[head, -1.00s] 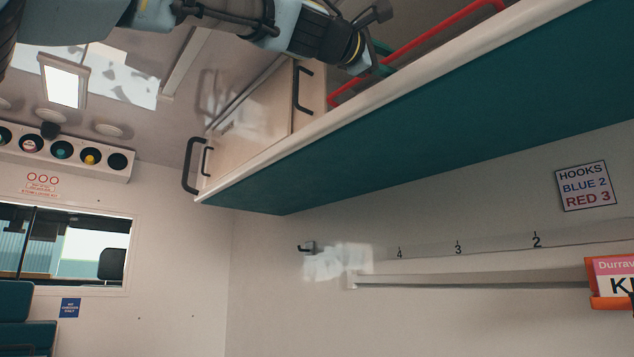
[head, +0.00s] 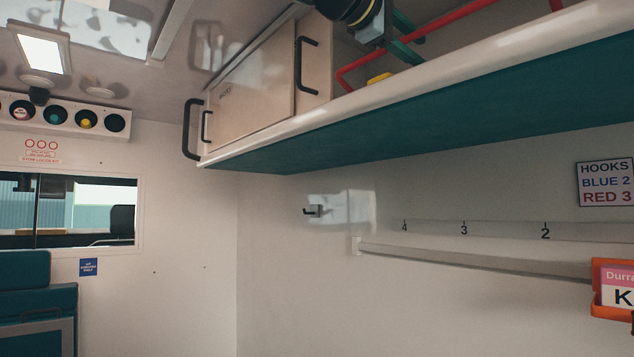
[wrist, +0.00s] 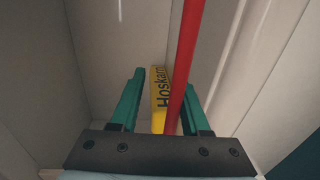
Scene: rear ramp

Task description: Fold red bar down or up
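The red bar (head: 440,42) runs along the open front of the overhead shelf, above its pale lip. Its left end bends down to the lip. My gripper (head: 408,42) is at the bar, near that left end, its green fingers partly showing at the top of the head view. In the wrist view the fingers (wrist: 160,98) stand apart, with the red bar (wrist: 185,60) running lengthwise between them in the picture, nearer the right finger. I cannot tell whether they touch it. The bar's near end is hidden behind the gripper body.
A yellow item (wrist: 160,95) with lettering lies inside the shelf beyond the fingers. Left of the bar is a closed wooden cupboard (head: 250,90) with black handles. The shelf's pale lip (head: 450,95) runs below the bar. A rail (head: 470,259) and an orange holder (head: 607,310) are on the wall below.

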